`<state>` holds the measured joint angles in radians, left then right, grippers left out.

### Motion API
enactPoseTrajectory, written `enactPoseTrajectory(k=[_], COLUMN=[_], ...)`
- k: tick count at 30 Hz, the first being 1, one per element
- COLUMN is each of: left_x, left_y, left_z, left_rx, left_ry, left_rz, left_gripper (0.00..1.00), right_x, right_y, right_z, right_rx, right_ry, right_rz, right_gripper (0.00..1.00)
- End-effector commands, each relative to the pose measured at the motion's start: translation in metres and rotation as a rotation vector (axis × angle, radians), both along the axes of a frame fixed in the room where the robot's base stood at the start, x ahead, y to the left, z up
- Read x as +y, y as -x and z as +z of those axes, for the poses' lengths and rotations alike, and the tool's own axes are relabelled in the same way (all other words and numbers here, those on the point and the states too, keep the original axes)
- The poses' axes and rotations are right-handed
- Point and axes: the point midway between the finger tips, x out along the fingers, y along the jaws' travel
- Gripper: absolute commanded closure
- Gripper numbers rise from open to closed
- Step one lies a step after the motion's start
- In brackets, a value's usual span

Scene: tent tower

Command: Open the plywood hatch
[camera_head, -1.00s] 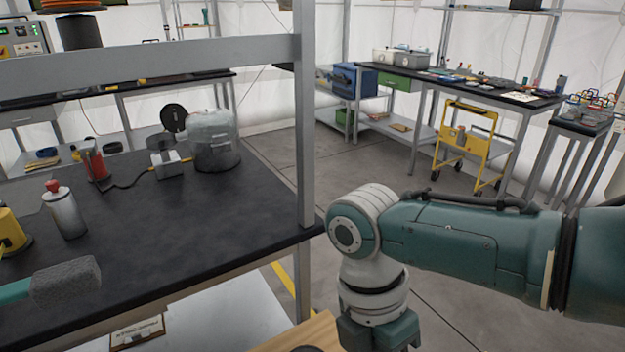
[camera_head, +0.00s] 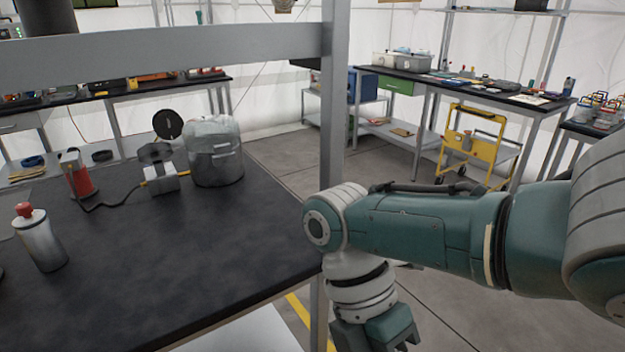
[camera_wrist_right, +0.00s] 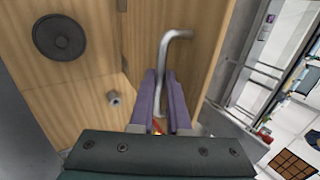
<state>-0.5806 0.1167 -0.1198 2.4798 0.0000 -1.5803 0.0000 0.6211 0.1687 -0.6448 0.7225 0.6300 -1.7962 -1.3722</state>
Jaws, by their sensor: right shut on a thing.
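In the right wrist view the plywood hatch (camera_wrist_right: 205,48) is a light wood panel with a bent grey metal handle (camera_wrist_right: 164,50). My right gripper (camera_wrist_right: 160,76) has its two purple fingers shut around the lower part of this handle. To the left is more plywood (camera_wrist_right: 85,85) with a round black disc (camera_wrist_right: 58,37) and a small grey knob (camera_wrist_right: 113,97). A seam runs between the two wood faces; I cannot tell how far the hatch stands open. My left gripper is not in view.
A black bench (camera_head: 150,255) with a spray can (camera_head: 40,238), a red tool (camera_head: 78,175) and a clear-lidded pot (camera_head: 214,152) stands at left. A grey post (camera_head: 332,100) rises beside my arm. A yellow cart (camera_head: 474,145) stands farther back. Floor (camera_head: 290,165) between benches is clear.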

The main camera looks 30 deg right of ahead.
Motion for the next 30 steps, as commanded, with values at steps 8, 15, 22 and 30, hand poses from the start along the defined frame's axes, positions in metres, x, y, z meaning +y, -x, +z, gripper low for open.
enactPoseTrajectory(k=[8,15,22,30], left_x=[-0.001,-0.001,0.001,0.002], left_y=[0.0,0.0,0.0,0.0], left_z=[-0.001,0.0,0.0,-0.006], left_rx=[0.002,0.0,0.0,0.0], left_ry=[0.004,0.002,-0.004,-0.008], left_rz=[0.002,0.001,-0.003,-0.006], left_gripper=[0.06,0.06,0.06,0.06], right_x=[0.0,0.0,0.001,0.004], right_y=[0.001,0.001,-0.01,-0.04], right_z=[-0.002,-0.001,0.012,0.056], right_rx=[0.001,0.0,-0.004,-0.005], right_ry=[-0.002,-0.002,-0.002,-0.002], right_rz=[-0.001,-0.001,-0.001,-0.001], right_gripper=[0.62,0.55,0.55,0.55])
